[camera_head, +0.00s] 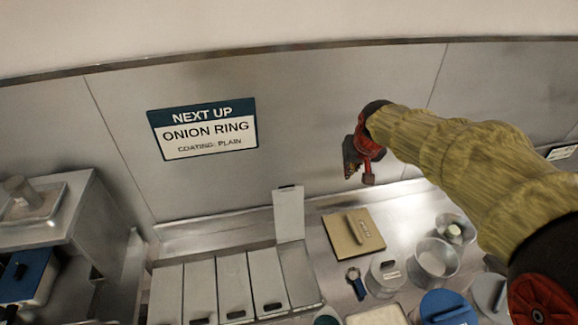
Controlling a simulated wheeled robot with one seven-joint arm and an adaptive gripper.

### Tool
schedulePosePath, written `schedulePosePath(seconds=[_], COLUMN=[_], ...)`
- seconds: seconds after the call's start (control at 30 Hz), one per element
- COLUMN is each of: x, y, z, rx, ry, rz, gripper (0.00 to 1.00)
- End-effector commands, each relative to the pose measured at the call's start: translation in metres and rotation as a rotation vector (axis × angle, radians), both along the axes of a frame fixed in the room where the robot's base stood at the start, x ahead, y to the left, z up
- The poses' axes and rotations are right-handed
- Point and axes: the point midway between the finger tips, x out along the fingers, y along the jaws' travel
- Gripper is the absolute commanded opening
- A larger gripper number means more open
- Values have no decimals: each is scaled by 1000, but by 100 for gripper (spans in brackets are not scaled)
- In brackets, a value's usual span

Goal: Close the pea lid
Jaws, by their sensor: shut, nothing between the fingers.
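A row of narrow grey bins with flat lids stands on the counter at the lower middle. One lid (289,213) is raised and stands nearly upright at the back of the row's right end. Its bin (297,272) is in front of it; I cannot make out what it holds. No pea label can be read. The other lids (234,286) lie flat and shut. My gripper (358,174), red and black, is shut and empty. In the picture it is right of and above the raised lid, apart from it, in front of the back wall.
A tan board (353,234) lies right of the bins. Several round containers (435,262) and a blue lid (447,307) crowd the right front. A sign (204,130) reading onion ring hangs on the wall. A metal unit (60,220) stands left.

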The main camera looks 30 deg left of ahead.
Motion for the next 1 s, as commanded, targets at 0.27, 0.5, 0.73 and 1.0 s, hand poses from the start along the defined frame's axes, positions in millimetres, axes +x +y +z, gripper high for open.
schedulePosePath(seconds=[0.27,0.5,0.73,1.0], x=[24,24,25,38], y=[124,190,206,216], z=[-26,-54,-68,-103], rx=[-4,-5,-6,-6], ry=[8,8,8,9], rz=[123,187,202,201], gripper=[0,0,0,0])
